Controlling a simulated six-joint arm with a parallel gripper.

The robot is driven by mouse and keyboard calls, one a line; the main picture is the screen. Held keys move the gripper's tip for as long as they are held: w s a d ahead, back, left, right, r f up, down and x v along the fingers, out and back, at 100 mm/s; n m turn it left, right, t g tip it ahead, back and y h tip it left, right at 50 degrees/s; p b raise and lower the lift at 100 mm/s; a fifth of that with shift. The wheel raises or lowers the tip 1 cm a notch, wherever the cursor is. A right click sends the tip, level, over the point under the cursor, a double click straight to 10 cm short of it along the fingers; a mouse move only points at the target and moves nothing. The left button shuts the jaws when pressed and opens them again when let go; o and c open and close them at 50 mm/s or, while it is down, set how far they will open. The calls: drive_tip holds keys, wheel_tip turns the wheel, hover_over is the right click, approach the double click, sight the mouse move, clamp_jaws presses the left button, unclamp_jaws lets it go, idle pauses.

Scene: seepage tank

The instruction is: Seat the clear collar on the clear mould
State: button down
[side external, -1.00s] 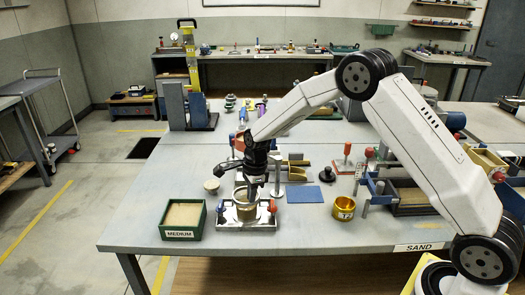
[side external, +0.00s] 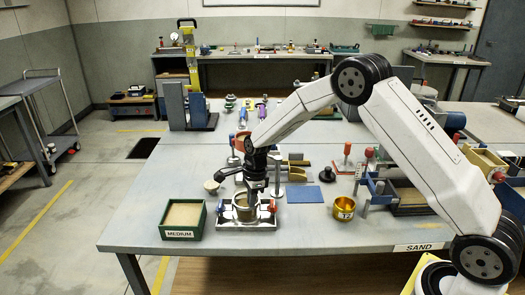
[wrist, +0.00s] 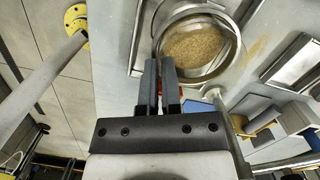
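The clear mould (side external: 246,213) stands upright on a metal base plate near the front of the table, with brown sand visible inside in the wrist view. The clear collar (wrist: 236,62) shows as a round transparent rim around the sand. It appears to sit at the mould's top; whether it is fully down or level I cannot tell. My gripper (side external: 252,198) points down over the mould. In the wrist view its two dark fingers (wrist: 160,64) are close together, with the collar's near-left wall apparently between their tips. The contact itself is mostly hidden.
A green box of sand (side external: 184,215) labelled MEDIUM stands left of the base plate. A brass cup (side external: 344,208) and a blue mat (side external: 305,195) lie to the right. A thin post (side external: 278,178) rises close behind the mould. The front table strip is clear.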

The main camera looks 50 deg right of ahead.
drive_tip(key=shift+f, duration=0.2)
drive_tip(key=c, duration=1.3)
unclamp_jaws()
drive_tip(key=o, duration=0.6)
drive_tip(key=shift+c, duration=0.2)
wheel_tip(320, 180, up, 8)
drive_tip(key=shift+s+d+f, duration=0.15)
drive_tip(key=shift+s+d, duration=0.05)
drive_tip(key=shift+d, duration=0.25)
